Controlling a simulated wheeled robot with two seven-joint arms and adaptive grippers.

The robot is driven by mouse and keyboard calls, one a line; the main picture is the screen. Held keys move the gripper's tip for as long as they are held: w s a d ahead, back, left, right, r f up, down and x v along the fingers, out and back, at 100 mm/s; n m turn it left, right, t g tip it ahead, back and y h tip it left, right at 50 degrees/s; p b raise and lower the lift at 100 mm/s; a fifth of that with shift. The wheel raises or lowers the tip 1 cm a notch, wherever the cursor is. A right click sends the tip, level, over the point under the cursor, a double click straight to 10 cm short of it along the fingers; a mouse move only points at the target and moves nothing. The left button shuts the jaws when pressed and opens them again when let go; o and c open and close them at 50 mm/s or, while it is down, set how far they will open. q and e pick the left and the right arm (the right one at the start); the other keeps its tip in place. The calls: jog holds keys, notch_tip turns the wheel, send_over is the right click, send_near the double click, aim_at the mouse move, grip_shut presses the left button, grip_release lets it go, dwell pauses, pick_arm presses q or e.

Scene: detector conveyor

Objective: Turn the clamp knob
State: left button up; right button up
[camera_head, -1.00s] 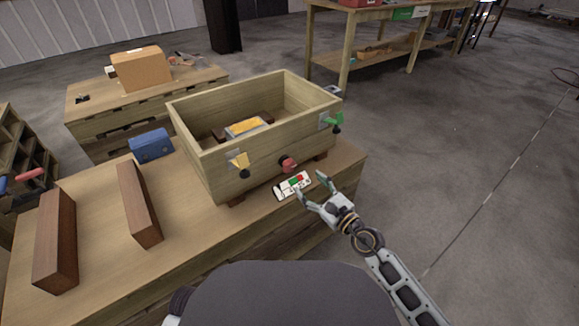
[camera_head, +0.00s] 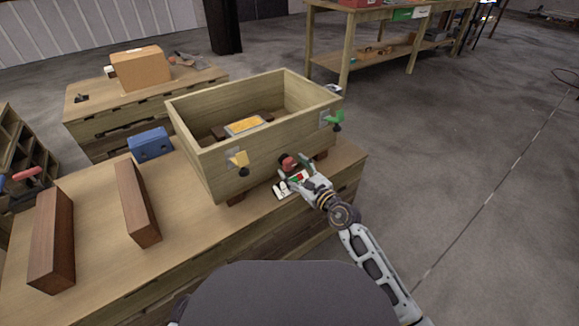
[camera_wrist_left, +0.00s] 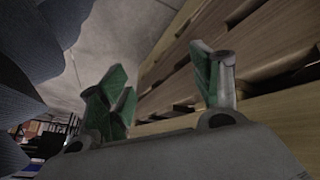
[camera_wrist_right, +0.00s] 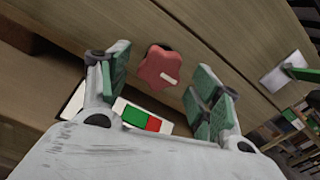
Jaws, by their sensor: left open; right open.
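The red clamp knob (camera_head: 287,161) is on the front wall of the wooden box (camera_head: 195,146). In the right wrist view the knob (camera_wrist_right: 160,68) is star-shaped with a pale pointer mark aimed to the lower right. My right gripper (camera_head: 293,169) is open at the knob. Its green-padded fingers (camera_wrist_right: 164,72) stand to either side of the knob, with visible gaps. A white card with green and red fields (camera_wrist_right: 142,117) lies below the knob and is partly hidden by the gripper. My left gripper (camera_wrist_left: 158,75) is open and empty in its wrist view, low beside wooden planks.
A yellow clamp (camera_head: 239,161) and a green clamp (camera_head: 334,118) are on the box to either side of the knob. Floor to the right is clear.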

jog(key=shift+x, duration=1.1)
pick_arm(q)
jog(key=shift+d+f+b, duration=0.1)
jog(key=shift+f+b, duration=0.2)
jog(key=shift+f, duration=0.65)
pick_arm(e)
jog(key=shift+w+a, duration=0.2)
jog(key=shift+w, duration=0.05)
pick_arm(q)
jog(key=shift+r, duration=0.1)
pick_arm(e)
jog(key=shift+c, duration=0.4)
pick_arm(q)
jog(key=shift+r, duration=0.1)
pick_arm(e)
jog(key=c, duration=1)
